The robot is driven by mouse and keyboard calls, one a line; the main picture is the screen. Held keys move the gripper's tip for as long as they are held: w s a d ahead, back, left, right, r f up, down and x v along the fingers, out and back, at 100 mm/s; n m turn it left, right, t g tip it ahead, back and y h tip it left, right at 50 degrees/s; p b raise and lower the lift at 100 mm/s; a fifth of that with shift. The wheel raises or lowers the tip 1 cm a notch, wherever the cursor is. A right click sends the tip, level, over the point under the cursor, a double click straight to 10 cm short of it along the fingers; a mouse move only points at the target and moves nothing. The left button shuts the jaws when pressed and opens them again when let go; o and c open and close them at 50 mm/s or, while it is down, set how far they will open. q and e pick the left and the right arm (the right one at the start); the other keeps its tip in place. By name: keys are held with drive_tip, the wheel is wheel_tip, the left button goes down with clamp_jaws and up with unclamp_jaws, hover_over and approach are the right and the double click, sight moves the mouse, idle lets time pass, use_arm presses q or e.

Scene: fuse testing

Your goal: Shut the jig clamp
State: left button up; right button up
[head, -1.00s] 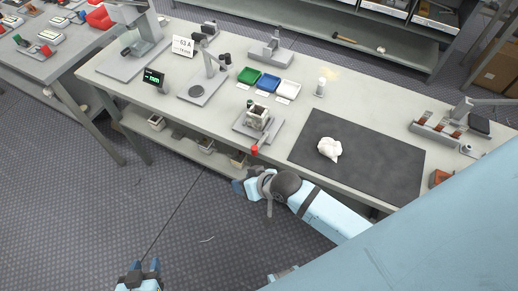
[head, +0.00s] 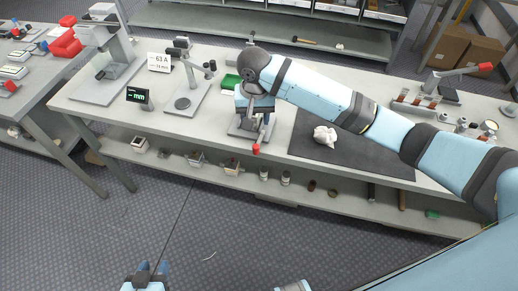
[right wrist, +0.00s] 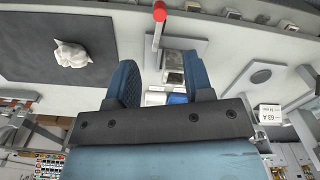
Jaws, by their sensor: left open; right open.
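The jig (head: 240,132) is a grey plate at the front edge of the bench, with a clamp lever ending in a red knob (head: 256,149). The lever sticks out toward the front edge. My left gripper (head: 145,272) is open and empty, low over the floor, away from the bench.
A dark mat (head: 350,150) with a crumpled white cloth (head: 325,136) lies right of the jig. A green tray (head: 231,82) shows behind my right gripper. A gauge stand (head: 185,98) and a small display (head: 139,97) stand to the left.

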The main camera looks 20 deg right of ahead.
sight(256, 146)
wheel_tip(256, 146, down, 14)
drive_tip(key=shift+r, duration=0.2)
idle(0.4)
clamp_jaws()
